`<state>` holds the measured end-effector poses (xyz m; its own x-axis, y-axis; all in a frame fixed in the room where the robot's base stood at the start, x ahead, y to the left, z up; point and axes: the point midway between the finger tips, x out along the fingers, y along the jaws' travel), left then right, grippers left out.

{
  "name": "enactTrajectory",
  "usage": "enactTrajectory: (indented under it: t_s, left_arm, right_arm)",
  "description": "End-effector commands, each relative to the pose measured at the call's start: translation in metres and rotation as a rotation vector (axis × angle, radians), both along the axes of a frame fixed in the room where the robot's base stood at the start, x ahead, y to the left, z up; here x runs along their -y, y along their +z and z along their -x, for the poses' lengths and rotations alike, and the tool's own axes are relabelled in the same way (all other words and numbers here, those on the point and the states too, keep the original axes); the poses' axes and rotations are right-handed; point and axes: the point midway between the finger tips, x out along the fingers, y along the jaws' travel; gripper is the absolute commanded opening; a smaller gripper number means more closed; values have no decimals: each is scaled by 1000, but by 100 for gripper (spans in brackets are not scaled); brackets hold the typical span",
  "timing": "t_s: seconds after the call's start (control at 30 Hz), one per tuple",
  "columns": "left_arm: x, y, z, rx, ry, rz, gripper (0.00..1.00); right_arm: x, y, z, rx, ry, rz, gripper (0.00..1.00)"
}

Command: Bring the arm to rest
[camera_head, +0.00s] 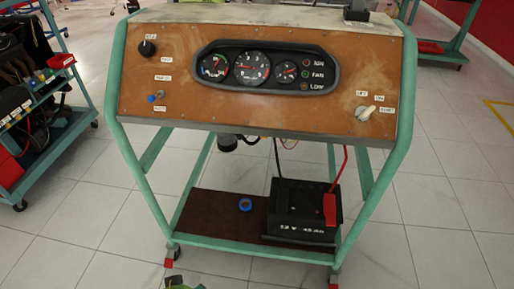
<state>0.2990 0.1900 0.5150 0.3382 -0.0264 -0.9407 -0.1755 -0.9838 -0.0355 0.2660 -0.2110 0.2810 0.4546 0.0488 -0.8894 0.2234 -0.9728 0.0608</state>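Neither of my grippers shows in the head view, and I see no clear part of either arm. The engine trainer stand with its brown control panel (185,110) is straight ahead in a green tube frame. The panel has a gauge cluster (266,70), a black knob (147,48) at upper left, a small blue-tipped toggle switch (155,97) at left and a pale key-like switch (364,113) at right.
A black battery (300,210) with a red clamp (330,208) and a blue ring-like item (245,204) sit on the lower shelf (208,215). A cart (45,130) stands left. A small greenish thing (180,284) at the bottom edge is unclear. Tiled floor is clear at right.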

Motion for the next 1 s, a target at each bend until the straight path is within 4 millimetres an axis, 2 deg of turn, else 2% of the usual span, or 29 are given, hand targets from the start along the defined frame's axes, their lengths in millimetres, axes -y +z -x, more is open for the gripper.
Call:
enactTrajectory:
  t_s: [0.2, 0.4, 0.5, 0.7, 0.77, 1.0]
  left_arm:
    - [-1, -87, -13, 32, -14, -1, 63]
    - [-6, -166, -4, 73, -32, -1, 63]
    - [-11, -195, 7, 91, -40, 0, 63]
    - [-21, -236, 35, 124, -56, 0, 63]
    - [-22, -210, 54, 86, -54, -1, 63]
    - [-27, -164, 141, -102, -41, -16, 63]
  right_arm:
    - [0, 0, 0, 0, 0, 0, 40]
    - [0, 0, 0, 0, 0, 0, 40]
    - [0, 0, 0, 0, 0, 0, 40]
    - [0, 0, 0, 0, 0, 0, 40]
    - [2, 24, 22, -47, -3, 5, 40]
    - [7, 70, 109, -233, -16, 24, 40]
